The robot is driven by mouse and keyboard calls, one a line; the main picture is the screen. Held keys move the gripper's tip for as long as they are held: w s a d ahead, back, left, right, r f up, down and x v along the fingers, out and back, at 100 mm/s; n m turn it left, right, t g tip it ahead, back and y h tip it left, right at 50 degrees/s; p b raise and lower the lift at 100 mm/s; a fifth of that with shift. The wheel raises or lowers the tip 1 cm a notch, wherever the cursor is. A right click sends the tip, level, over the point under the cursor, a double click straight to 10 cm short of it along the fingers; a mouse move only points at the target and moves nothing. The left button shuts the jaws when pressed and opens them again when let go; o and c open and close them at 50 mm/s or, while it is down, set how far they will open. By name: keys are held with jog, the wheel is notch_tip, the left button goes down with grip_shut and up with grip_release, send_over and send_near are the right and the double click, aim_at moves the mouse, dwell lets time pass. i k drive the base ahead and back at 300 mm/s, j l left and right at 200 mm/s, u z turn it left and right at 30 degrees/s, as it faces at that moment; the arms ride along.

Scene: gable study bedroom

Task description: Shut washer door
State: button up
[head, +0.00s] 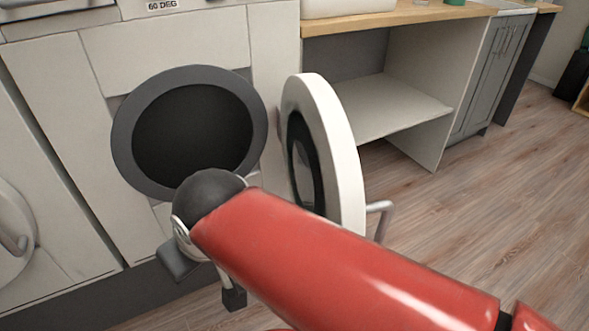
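The white washer (190,45) faces me with its round, dark-rimmed drum opening (190,130) uncovered. Its round door (340,150), white outside with a dark inner ring, stands wide open on the right side of the opening, seen nearly edge-on. A grey handle (380,212) sticks out from the door's far side. My red arm crosses in front of the lower door and opening. My gripper (205,280) hangs low in front of the washer, left of the door. Its two dark fingertips show apart with nothing between them; part of the gripper is hidden behind my arm.
Another white appliance (40,150) with a round door stands at left. To the right are an open shelf unit (400,105) under a wooden counter (420,14) and a grey cabinet (490,75). The wooden floor (470,215) at right is clear.

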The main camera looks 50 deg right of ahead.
aim_at(324, 177)
jog(key=k+l+u, duration=0.15)
jog(key=u, duration=0.2)
jog(key=k+l+u, duration=0.1)
jog(key=k+u, duration=0.4)
jog(key=u, duration=0.25)
jog(key=k+l+z, duration=0.1)
jog(key=k+z, duration=0.15)
jog(key=k+l+z, duration=0.2)
jog(key=k, duration=0.2)
jog(key=i+l+z, duration=0.15)
jog(key=z, duration=0.25)
jog(key=i+l+z, duration=0.2)
jog(key=z, duration=0.2)
jog(key=k+l+u, duration=0.15)
jog(key=k+l, duration=0.5)
jog(key=k, duration=0.15)
